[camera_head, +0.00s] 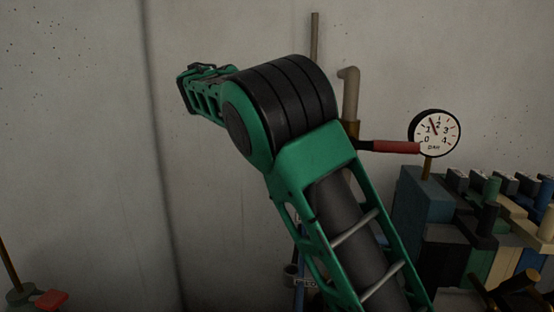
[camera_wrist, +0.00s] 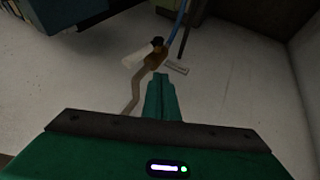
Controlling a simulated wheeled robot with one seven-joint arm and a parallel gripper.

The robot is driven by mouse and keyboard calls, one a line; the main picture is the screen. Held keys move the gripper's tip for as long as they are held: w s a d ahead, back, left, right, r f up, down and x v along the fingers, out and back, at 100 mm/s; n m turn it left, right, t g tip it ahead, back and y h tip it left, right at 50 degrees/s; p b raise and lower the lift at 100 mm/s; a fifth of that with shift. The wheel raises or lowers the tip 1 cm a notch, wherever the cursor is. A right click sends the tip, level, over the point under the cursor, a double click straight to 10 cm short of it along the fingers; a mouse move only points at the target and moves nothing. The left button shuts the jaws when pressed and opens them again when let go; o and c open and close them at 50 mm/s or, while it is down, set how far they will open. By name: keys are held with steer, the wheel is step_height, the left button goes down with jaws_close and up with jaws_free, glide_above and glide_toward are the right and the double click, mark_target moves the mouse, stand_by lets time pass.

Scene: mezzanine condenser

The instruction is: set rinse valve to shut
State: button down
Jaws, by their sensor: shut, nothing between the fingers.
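In the wrist view a small valve with a brass body (camera_wrist: 155,58) sits on a bent beige pipe (camera_wrist: 131,98). A pale, lever-like piece (camera_wrist: 136,57) sticks out to its left, with a dark knob on top. A small label plate (camera_wrist: 177,68) is on the wall beside it; its text is unreadable. My gripper (camera_wrist: 160,78) is shut and empty, its tips just below the valve in the picture; I cannot tell whether they touch it. In the head view a red-handled lever (camera_head: 390,147) points right from a pipe fitting. I cannot tell which is the rinse valve.
A pressure gauge (camera_head: 435,132) stands above a crowded block of coloured fittings (camera_head: 470,220) at the right. A beige elbow pipe (camera_head: 350,92) rises behind my arm. A red piece (camera_head: 51,300) is at lower left.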

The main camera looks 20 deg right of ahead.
steer(key=d+f, duration=0.7)
steer(key=d, duration=0.1)
steer(key=shift+s+d+f, duration=0.15)
steer(key=shift+d+f, duration=0.05)
steer(key=shift+d, duration=0.1)
